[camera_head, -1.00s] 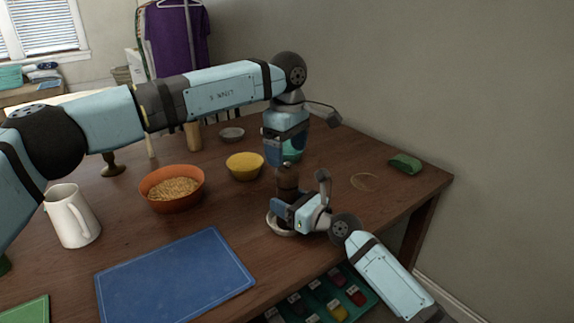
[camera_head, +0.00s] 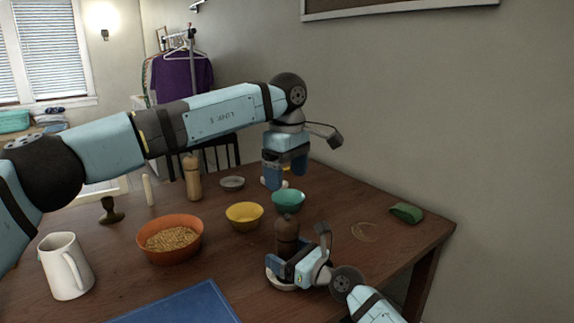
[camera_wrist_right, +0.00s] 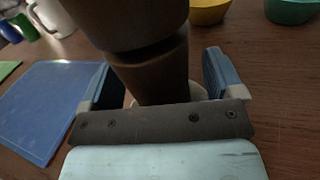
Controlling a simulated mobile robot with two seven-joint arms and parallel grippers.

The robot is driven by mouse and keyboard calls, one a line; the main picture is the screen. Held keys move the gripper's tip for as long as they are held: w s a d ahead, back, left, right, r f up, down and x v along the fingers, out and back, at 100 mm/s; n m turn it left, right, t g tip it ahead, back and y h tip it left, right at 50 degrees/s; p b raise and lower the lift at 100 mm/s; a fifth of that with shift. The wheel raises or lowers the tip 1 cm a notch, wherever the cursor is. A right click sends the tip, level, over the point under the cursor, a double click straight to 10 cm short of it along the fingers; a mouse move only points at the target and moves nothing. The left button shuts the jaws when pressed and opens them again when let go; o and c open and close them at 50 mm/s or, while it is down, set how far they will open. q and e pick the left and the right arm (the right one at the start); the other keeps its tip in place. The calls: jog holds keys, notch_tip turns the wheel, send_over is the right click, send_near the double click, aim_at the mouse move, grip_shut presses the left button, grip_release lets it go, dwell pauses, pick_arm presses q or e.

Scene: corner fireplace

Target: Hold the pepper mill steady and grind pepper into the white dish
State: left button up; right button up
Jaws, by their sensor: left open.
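The dark brown pepper mill (camera_head: 287,230) stands upright at the white dish (camera_head: 277,284), near the table's front edge. The mill's foot is mostly hidden by my right gripper. My left gripper (camera_head: 286,178) is open and empty, pointing down, higher than the mill's top and apart from it.
A lighter wooden mill (camera_head: 191,178), white pitcher (camera_head: 65,265), blue mat (camera_head: 185,306) and green object (camera_head: 406,212) are also on the table.

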dwell(0.4)
jog(key=shift+o, duration=1.3)
